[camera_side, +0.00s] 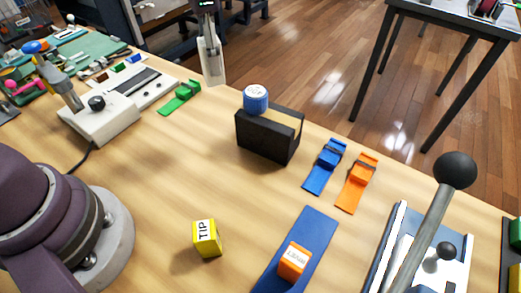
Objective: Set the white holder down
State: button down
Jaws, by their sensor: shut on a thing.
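A white upright piece (213,62) shows at the far edge of the table.
A black block (262,138) carries a blue capped piece (256,100). A yellow cube (207,238), an orange cube (294,262) on a blue strip (312,238), and blue (325,166) and orange (358,182) straps lie nearby. A black-knobbed lever (455,170) rises right.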

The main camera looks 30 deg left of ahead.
jog(key=s+d+f+m, duration=0.2)
jog(key=s+d+m, duration=0.1)
jog(key=d+m, duration=0.95)
jog(key=s+d+f+m, duration=0.25)
jog(key=d+m, duration=0.75)
jog(key=m, duration=0.5)
jog(key=shift+m, duration=0.75)
jog(key=f, duration=0.6)
jog(key=s+d+f, duration=0.1)
jog(key=f, duration=0.2)
jog(key=shift+f, duration=0.15)
jog(key=shift+f, duration=0.1)
jog(key=c, duration=0.8)
grip_release()
